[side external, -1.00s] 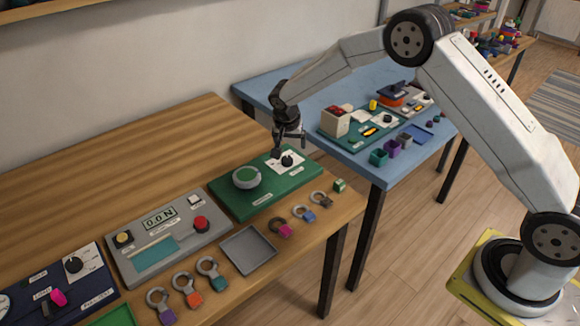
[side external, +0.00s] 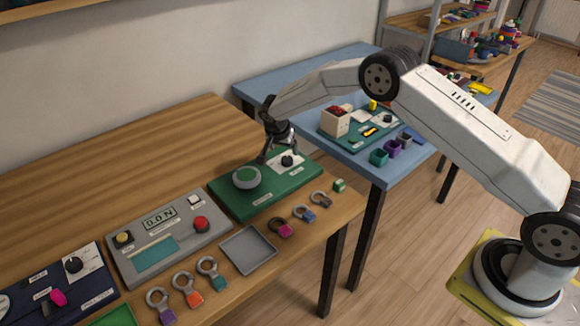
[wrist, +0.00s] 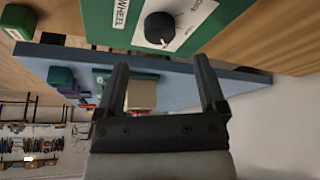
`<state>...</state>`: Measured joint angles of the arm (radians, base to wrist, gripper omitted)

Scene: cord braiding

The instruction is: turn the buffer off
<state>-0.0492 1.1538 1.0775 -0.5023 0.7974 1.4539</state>
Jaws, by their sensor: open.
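The green buffer board (side external: 222,205) lies at the right end of the wooden table. Beside the wheel is a black knob (side external: 287,161) on a white plate. In the wrist view the knob (wrist: 160,28) has a white pointer line, and a label next to it reads WHEEL. My gripper (side external: 279,155) is open and empty, close by the knob, with its fingers pointing down. In the wrist view the gripper (wrist: 160,68) has its fingers spread, with the knob beyond the fingertips, not between them.
A grey panel (side external: 207,245) with a display and red button lies left of the buffer. A grey tray (side external: 248,250) and several ring-shaped tags lie along the front edge. A blue table (side external: 350,60) with boxes and cups stands behind to the right.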

